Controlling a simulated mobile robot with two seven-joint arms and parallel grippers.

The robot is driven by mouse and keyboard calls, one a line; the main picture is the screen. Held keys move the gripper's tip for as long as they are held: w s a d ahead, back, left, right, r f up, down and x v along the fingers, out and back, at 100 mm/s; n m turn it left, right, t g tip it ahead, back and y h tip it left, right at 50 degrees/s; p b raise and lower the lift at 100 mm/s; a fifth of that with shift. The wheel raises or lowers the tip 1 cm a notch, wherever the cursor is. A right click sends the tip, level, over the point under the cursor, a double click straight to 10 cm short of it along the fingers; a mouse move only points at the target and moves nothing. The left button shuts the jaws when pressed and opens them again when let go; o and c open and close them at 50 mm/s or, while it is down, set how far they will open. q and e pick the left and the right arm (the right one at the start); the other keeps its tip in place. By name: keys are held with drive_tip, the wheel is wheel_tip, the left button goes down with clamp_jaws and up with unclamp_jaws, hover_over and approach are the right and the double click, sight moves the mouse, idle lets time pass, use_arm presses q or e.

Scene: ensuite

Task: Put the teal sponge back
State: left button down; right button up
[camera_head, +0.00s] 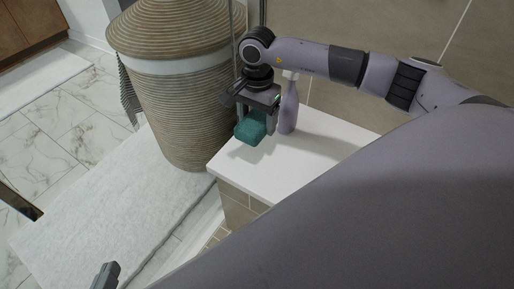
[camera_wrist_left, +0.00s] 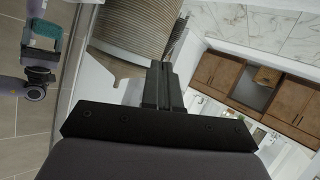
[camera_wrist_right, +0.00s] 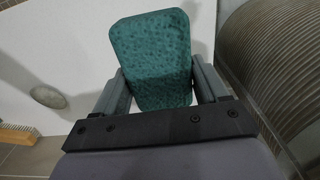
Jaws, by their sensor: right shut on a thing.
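The teal sponge (camera_head: 250,128) is held between the fingers of my right gripper (camera_head: 256,118). It is over the white bench top near its back left corner; I cannot tell whether it touches the surface. In the right wrist view the sponge (camera_wrist_right: 152,60) fills the space between both fingers. It also shows in the left wrist view (camera_wrist_left: 47,29), at the upper left. My left gripper (camera_head: 105,276) is low at the bottom left of the head view, away from the bench. In the left wrist view its fingers (camera_wrist_left: 163,85) are together and empty.
A lilac pump bottle (camera_head: 289,108) stands on the white bench (camera_head: 320,150) just right of my right gripper. A large woven basket (camera_head: 180,100) stands left of the bench. A white mat (camera_head: 110,200) lies on the floor. A brush (camera_wrist_right: 15,135) shows in the right wrist view.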

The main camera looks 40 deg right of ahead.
hover_over(257, 154)
wheel_tip(257, 154, down, 4)
drive_tip(key=shift+f+b, duration=0.15)
drive_tip(key=shift+b, duration=0.25)
wheel_tip(257, 154, down, 5)
drive_tip(key=shift+f+b, duration=0.1)
drive_tip(key=shift+b, duration=0.75)
drive_tip(key=shift+f, duration=0.3)
drive_tip(key=o, duration=0.9)
use_arm(q)
drive_tip(key=shift+w+d+f+h, duration=0.1)
drive_tip(key=shift+w+d+h, duration=0.1)
drive_tip(key=shift+d+h, duration=0.3)
drive_tip(key=shift+w+d+f+h, duration=0.15)
drive_tip(key=shift+d+h, duration=0.15)
drive_tip(key=shift+d, duration=0.3)
drive_tip(key=shift+s+r, duration=0.1)
